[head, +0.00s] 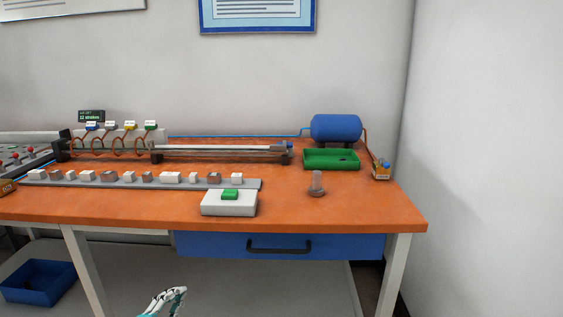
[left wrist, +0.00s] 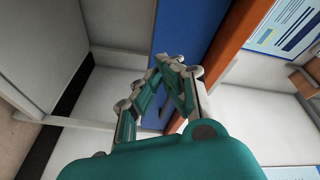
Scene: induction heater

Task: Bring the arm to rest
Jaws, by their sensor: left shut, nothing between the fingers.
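My left gripper (head: 176,294) shows at the bottom edge of the head view, low in front of the workbench (head: 330,217) and below its orange top. In the left wrist view its teal fingers (left wrist: 172,64) come together at the tips, shut with nothing between them. The bench's blue drawer front (left wrist: 180,30) and orange edge (left wrist: 238,30) lie beyond the fingers, apart from them as far as I can tell. My right gripper is in neither view.
A white box with a green button (head: 229,195) and a grey post (head: 317,185) stand near the bench's front edge. The blue drawer (head: 280,246) has a black handle. A blue bin (head: 38,281) sits on the lower shelf at left. Open space lies in front of the bench.

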